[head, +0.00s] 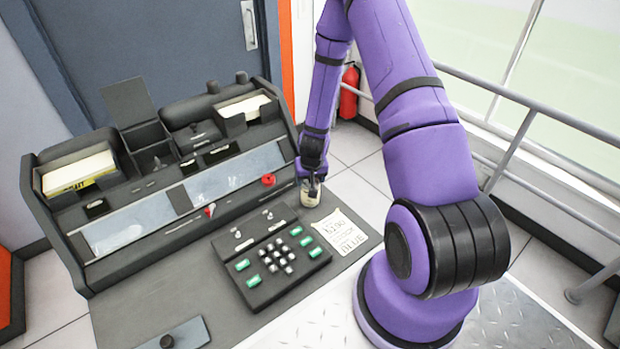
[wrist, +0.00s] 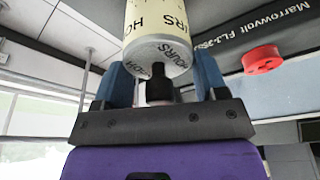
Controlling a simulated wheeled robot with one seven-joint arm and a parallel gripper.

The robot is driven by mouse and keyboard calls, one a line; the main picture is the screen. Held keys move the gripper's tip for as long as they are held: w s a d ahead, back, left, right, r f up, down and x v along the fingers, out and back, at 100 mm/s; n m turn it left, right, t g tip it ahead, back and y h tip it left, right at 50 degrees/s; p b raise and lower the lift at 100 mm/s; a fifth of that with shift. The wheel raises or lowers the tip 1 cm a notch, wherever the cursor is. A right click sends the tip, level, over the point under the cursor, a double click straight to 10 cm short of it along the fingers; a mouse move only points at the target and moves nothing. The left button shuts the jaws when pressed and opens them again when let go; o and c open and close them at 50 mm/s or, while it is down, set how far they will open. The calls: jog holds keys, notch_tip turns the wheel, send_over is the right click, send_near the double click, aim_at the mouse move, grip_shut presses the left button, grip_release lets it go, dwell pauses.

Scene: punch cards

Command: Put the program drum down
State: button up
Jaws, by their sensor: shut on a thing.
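The program drum is a cream cylinder with dark printed letters; in the head view (head: 309,197) it is small and stands at the right end of the card machine's desk, above the paper note. In the wrist view the drum (wrist: 157,22) shows its grey end, printed "HOURS", and a black knob towards me. My gripper (head: 311,184) comes down on it from above. In the wrist view my gripper's blue fingers (wrist: 164,80) are on either side of the knob end, shut on the drum. I cannot tell whether the drum touches the desk.
The dark card machine (head: 150,190) rises left of my gripper, with a red knob (head: 268,180) close by. A keypad (head: 275,268) and a paper note (head: 340,232) lie on the desk (head: 140,305). A railing (head: 530,112) and fire extinguisher (head: 349,92) stand beyond.

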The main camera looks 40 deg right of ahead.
jog(key=shift+f, duration=0.1)
jog(key=o, duration=1.4)
jog(key=s+a+r+n+t+y, duration=0.1)
jog(key=s+a+r, duration=0.2)
jog(key=r, duration=0.9)
jog(key=s+a+r+n, duration=0.15)
jog(key=a+r, duration=0.25)
jog(key=r, duration=0.8)
jog(key=s+a+r+t+y, duration=0.1)
jog(key=s+a+r, duration=0.2)
jog(key=r, duration=1)
jog(key=s+a+r, duration=0.1)
jog(key=s+r, duration=0.3)
jog(key=s, duration=0.2)
jog(key=s+a+r+n, duration=0.1)
jog(key=s+r, duration=0.3)
jog(key=s, duration=0.3)
jog(key=s+a+r+n, duration=0.1)
jog(key=s+r, duration=0.3)
jog(key=s, duration=0.2)
jog(key=shift+s+r+h, duration=0.15)
jog(key=shift+s+h, duration=0.1)
jog(key=shift+h, duration=0.15)
